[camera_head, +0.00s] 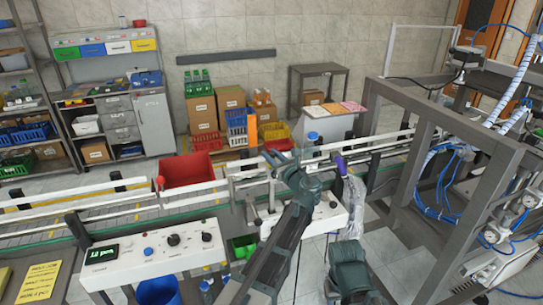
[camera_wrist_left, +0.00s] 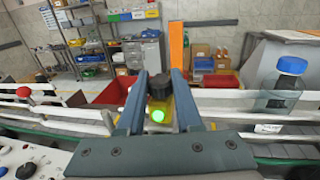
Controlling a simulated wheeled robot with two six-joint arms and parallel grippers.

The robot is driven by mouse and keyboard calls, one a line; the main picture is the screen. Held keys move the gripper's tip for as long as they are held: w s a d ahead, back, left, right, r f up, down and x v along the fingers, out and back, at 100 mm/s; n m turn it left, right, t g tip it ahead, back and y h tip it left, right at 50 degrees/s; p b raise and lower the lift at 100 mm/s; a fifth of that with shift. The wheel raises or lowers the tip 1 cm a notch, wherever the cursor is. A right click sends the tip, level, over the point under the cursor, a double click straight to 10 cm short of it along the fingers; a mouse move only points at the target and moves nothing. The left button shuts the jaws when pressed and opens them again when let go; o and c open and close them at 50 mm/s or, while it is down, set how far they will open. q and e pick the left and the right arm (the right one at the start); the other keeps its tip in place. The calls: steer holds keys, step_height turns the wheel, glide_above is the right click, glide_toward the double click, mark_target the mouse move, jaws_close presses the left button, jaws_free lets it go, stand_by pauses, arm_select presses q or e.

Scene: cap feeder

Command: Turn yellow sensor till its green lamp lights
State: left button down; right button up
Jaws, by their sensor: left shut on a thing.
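The yellow sensor (camera_wrist_left: 158,107) sits between the fingers of my left gripper (camera_wrist_left: 158,92) in the left wrist view. It has a dark round top, and a round lamp on its face glows bright green. The left gripper is shut on it, one finger on each side. In the head view, my left gripper (camera_head: 281,158) is over the conveyor rail, and I cannot make out the sensor there.
A clear bottle with a blue cap (camera_wrist_left: 284,88) stands on the conveyor to the right of the gripper. A red bin (camera_head: 190,170) is at the rail to the left. A white control panel (camera_head: 150,255) stands in front of the conveyor. A grey machine frame (camera_head: 410,165) is on the right.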

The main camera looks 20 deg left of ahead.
arm_select(q)
steer(key=shift+n+g+y, duration=0.3)
steer(key=shift+g, duration=0.1)
steer(key=c, duration=0.6)
jaws_free()
steer(key=shift+s, duration=0.1)
